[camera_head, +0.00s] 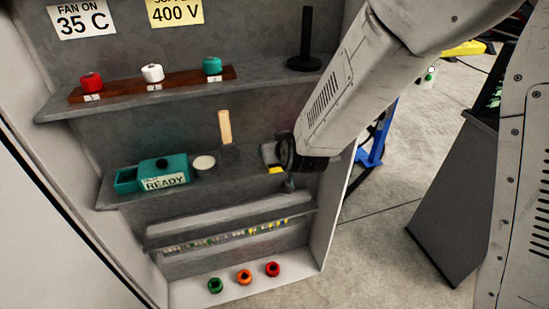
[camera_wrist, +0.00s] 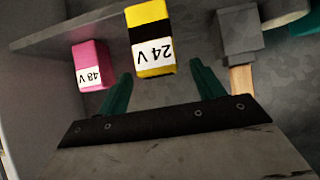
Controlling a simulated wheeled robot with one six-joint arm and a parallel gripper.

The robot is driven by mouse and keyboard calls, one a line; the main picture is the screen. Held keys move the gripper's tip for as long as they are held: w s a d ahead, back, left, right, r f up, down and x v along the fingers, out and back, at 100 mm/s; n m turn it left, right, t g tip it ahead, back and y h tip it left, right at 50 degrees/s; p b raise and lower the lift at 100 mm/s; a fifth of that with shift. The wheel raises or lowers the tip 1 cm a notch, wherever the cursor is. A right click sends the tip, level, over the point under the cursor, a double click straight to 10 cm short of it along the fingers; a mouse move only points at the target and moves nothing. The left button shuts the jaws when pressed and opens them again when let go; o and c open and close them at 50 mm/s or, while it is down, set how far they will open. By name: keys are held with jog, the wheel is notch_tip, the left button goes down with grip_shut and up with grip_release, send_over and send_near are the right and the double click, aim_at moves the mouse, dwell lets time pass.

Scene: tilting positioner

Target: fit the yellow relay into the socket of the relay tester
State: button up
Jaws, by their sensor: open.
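The yellow relay (camera_wrist: 150,42) has a black band and a white "24 V" label, upside down in the wrist view. A small yellow patch of it (camera_head: 276,170) shows under my arm in the head view, on the middle shelf. My gripper (camera_wrist: 161,70) is open, its two teal fingers pointing at the relay, one to each side of its near end. I cannot tell whether they touch it. The teal relay tester (camera_head: 174,166) with a "READY" label stands further left on that shelf. I cannot make out its socket clearly.
A pink "48 V" relay (camera_wrist: 90,62) stands just left of the left finger. A grey block with a wooden handle (camera_head: 225,127) and a round white-topped item (camera_head: 203,163) stand between tester and gripper. The upper shelf (camera_head: 120,105) hangs above.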

jog(key=x, duration=0.2)
jog(key=shift+w+f, duration=0.15)
jog(key=shift+w, duration=0.1)
jog(key=c, duration=1.1)
